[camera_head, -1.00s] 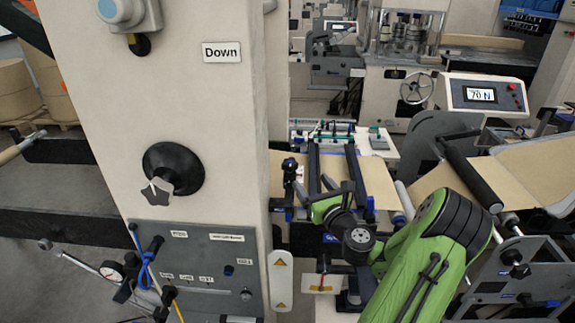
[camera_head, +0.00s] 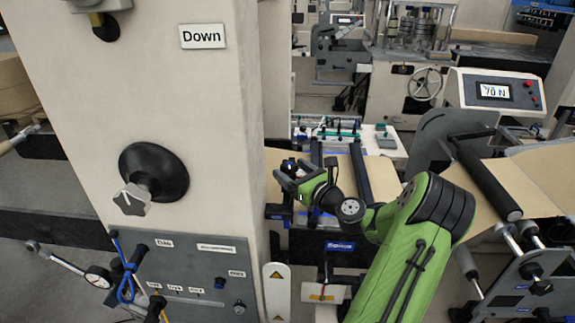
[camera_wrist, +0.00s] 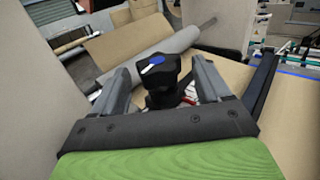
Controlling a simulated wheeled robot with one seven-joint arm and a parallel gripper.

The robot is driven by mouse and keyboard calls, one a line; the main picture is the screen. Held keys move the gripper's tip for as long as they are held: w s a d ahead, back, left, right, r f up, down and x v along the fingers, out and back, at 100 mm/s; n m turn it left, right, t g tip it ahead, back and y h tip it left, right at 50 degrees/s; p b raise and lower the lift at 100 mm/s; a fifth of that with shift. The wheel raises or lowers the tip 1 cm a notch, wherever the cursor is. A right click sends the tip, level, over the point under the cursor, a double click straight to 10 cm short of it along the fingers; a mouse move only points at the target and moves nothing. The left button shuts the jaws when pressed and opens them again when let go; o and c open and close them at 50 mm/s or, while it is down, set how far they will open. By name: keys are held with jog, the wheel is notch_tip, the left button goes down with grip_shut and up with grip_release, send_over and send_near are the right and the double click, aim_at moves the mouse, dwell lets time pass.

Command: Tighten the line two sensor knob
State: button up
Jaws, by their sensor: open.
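A black knob with a blue and white top (camera_wrist: 155,66) stands between my gripper's fingers in the wrist view. It may be the line two sensor knob, but I see no label on it. My gripper (camera_head: 282,175) is open beside the right edge of the beige column in the head view. In the wrist view, the fingers of my gripper (camera_wrist: 159,78) lie on either side of the knob. Gaps show between the knob and both fingers. In the head view the knob is largely hidden by my gripper.
A 70 N display (camera_head: 494,91) stands right. Kraft web (camera_head: 545,178) and rollers lie nearby.

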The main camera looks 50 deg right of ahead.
jog(key=shift+w+r, duration=0.1)
jog(key=shift+w, duration=0.7)
jog(key=shift+w+d, duration=0.25)
jog(key=shift+w, duration=0.25)
jog(key=c, duration=0.9)
jog(key=shift+a+m+h+p, duration=0.1)
jog(key=shift+m+h+p, duration=0.4)
jog(key=shift+h+p, duration=0.35)
jog(key=shift+c, duration=0.2)
jog(key=shift+m+g+h+p, duration=0.3)
jog(key=shift+m+h, duration=0.1)
jog(key=shift+h, duration=0.15)
jog(key=o, duration=0.9)
jog(key=shift+o, duration=0.2)
jog(key=shift+s, duration=0.1)
